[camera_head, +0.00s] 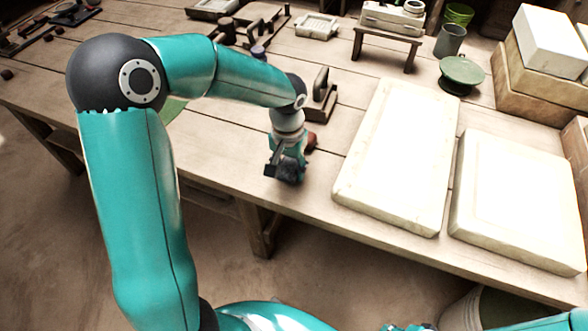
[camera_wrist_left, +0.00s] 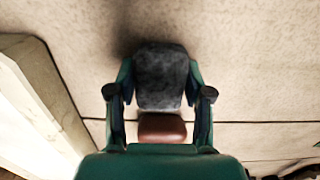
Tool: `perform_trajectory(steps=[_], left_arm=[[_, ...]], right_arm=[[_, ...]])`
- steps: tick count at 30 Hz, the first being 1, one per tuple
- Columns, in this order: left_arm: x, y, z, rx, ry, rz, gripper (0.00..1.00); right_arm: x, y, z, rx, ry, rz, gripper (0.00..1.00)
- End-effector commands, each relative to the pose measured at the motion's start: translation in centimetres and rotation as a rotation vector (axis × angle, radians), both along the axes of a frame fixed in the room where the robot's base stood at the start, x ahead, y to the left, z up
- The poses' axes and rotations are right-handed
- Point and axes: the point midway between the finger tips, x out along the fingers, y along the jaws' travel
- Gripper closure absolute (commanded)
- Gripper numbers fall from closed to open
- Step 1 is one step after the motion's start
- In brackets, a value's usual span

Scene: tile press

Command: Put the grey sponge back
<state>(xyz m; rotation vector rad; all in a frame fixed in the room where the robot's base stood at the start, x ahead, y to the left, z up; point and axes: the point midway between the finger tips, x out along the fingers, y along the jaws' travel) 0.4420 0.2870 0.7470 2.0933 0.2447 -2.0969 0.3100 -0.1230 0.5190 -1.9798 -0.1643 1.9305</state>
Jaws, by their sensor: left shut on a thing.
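The grey sponge (camera_wrist_left: 162,78) is dark and block-shaped, held between the fingers of my left gripper in the left wrist view. In the head view the sponge (camera_head: 290,172) hangs at the tips of my left gripper (camera_head: 286,160), near the front edge of the workbench (camera_head: 320,205). The gripper is shut on it. I cannot tell the gap to the bench top. A reddish-brown thing (camera_wrist_left: 162,127) shows just below the sponge in the wrist view; I cannot tell whether they touch.
Two pale slabs (camera_head: 400,150) (camera_head: 515,205) lie right of the gripper. A dark upright tool on a wooden base (camera_head: 320,100) stands behind it. A green turntable (camera_head: 461,72), grey cup (camera_head: 450,40) and stacked blocks (camera_head: 540,85) stand at the back right.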

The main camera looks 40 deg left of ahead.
Motion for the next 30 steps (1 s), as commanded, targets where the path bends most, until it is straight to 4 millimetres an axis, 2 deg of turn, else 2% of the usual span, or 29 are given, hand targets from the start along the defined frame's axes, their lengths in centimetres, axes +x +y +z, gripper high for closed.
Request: perform_trajectory(steps=[7,8,12,23,26,30], left_arm=[[0.0,0.0,-0.3,0.000,-0.001,0.000,0.93],[0.0,0.0,-0.2,0.000,-0.001,0.000,0.46],[0.0,0.0,-0.1,0.000,-0.001,-0.001,0.24],[0.1,-0.1,0.2,0.000,-0.001,-0.001,0.24],[0.1,0.0,0.9,0.000,-0.004,0.000,0.24],[0.2,0.0,3.0,0.001,-0.006,-0.001,0.24]], right_arm=[[0.0,0.0,-0.3,0.000,0.000,0.000,0.60],[0.0,0.0,-0.2,0.000,0.000,0.000,0.60],[0.0,0.0,-0.2,0.000,0.000,0.000,0.60],[0.0,0.0,0.1,0.000,0.000,0.000,0.60],[0.0,0.0,0.2,0.000,0.000,0.000,0.60],[0.0,0.0,0.6,0.000,0.000,0.000,0.60]])
